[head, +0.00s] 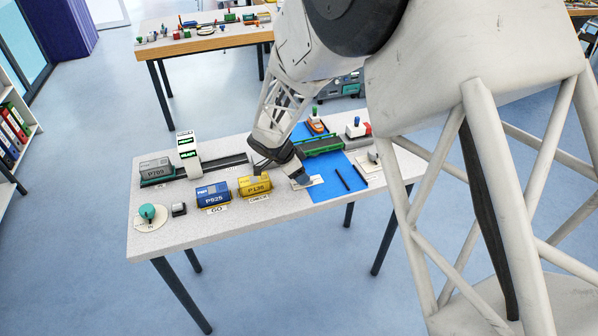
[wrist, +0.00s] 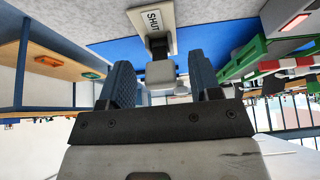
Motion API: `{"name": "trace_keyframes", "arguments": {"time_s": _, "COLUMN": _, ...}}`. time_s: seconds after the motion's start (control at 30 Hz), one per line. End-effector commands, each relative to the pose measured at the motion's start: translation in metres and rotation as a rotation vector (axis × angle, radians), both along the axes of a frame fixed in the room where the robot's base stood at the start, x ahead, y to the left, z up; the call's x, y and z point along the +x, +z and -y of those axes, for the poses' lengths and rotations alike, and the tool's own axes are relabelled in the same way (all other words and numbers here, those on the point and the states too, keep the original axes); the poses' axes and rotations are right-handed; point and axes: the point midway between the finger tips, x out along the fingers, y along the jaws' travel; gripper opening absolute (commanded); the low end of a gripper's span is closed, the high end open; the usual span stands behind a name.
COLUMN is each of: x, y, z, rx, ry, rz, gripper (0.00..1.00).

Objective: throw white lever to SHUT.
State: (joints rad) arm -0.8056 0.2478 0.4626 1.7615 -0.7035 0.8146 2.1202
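The white lever (wrist: 160,73) shows in the wrist view as a pale block-shaped handle on a dark stem. It stands out from a plate (wrist: 148,18) whose visible end reads SHUT. My gripper (wrist: 162,80) is open, with one blue-grey finger on each side of the handle. Gaps show between the handle and both fingers. In the head view my gripper (head: 300,179) is low over the table at the left part of the blue mat. The lever is hidden behind it there, and only part of its pale plate (head: 315,182) shows.
On the table (head: 232,229), a yellow P130 block (head: 255,187) and a blue P925 block (head: 212,195) stand left of my gripper. A black bar (head: 343,180) lies to the right.

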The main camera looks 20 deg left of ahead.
Motion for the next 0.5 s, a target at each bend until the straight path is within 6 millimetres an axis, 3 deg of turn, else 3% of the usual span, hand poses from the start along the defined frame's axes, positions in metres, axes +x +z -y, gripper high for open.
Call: {"name": "trace_keyframes", "arguments": {"time_s": 0.5, "x": -0.003, "y": 0.011, "z": -0.003, "rx": 0.0, "ry": 0.0, "rz": 0.002, "gripper": 0.57}}
